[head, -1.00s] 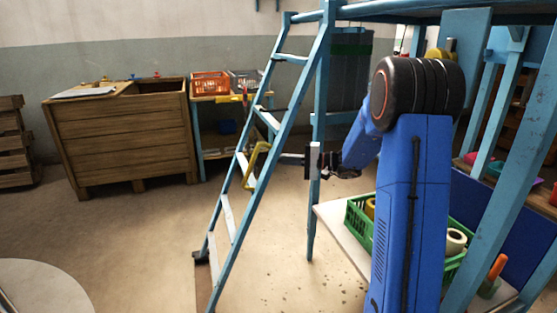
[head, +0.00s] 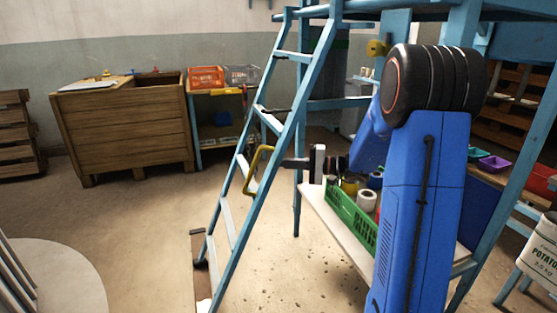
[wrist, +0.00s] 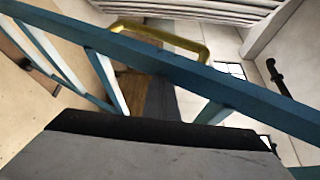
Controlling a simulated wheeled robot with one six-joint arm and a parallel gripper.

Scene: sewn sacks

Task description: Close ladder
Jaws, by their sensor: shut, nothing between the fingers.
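The blue ladder (head: 272,140) with light-coloured treads slants from the floor up to the blue platform frame. A yellow handle (head: 258,170) sits on its side rail, and the handle also shows in the wrist view (wrist: 165,33). My gripper (head: 286,163) is shut and empty, pointing left at the ladder's right rail just beside the handle. In the wrist view the dark fingers (wrist: 161,100) reach under the blue rail (wrist: 190,70); I cannot tell whether they touch it.
A green crate (head: 352,222) with rolls stands on a shelf below my arm. A wooden bin (head: 125,130) and a small table with an orange crate (head: 206,77) stand behind. A potato sack (head: 537,250) is at the right.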

